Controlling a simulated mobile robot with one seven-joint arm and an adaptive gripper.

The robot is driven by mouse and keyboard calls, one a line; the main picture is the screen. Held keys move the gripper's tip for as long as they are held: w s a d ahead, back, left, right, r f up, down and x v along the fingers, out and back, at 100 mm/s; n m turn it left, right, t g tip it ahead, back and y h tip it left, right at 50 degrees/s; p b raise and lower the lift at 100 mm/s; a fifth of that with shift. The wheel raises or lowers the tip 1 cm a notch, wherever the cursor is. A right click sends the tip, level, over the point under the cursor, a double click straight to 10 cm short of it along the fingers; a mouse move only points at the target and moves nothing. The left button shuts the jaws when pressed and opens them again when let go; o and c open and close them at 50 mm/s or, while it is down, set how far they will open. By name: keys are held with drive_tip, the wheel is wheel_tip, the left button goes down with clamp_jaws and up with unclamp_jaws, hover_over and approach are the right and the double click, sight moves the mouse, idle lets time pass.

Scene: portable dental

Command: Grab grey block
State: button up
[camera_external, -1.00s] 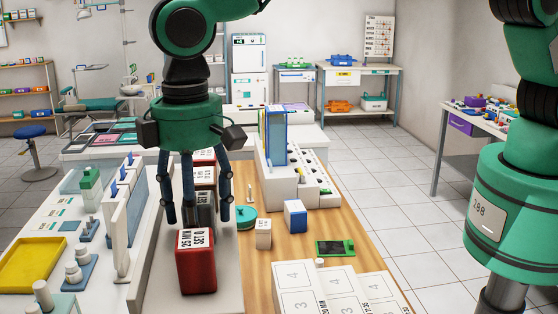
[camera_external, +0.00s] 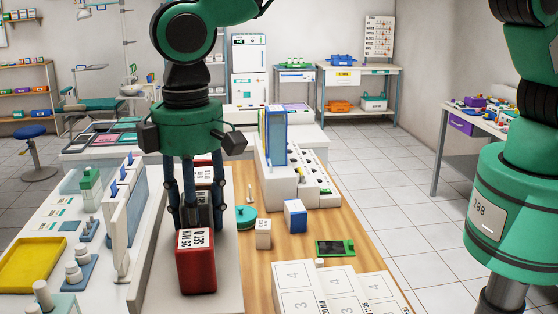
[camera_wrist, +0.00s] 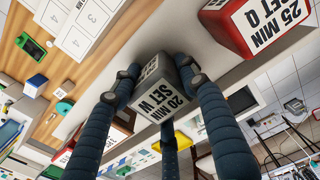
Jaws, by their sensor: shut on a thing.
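The grey block (camera_wrist: 157,92), with a white label reading "20 MIN SET W", sits between the fingers of my gripper (camera_wrist: 160,76) in the wrist view. My gripper is shut on it, with fingers against its sides. In the external view my gripper (camera_external: 197,218) points straight down over the pale strip, and the fingers and the red block in front hide most of the grey block.
A red block (camera_external: 196,265) labelled "25 MIN SET Q" stands close in front; another red block (camera_external: 203,160) stands behind. A white upright rack (camera_external: 122,235) is to the left. A white-and-blue block (camera_external: 295,216) and green device (camera_external: 335,247) lie to the right.

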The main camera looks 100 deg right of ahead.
drive_tip(key=shift+r, duration=0.15)
drive_tip(key=shift+r, duration=0.55)
wheel_tip(320, 180, up, 2)
drive_tip(key=shift+r+b, duration=0.1)
drive_tip(key=shift+b, duration=0.35)
drive_tip(key=s+d+b, duration=0.1)
drive_tip(key=s, duration=0.6)
drive_tip(key=s+d+r+b, duration=0.1)
drive_tip(key=s+d, duration=0.1)
drive_tip(key=s, duration=0.6)
drive_tip(key=shift+s+d+r, duration=0.2)
drive_tip(key=shift+s+d, duration=0.1)
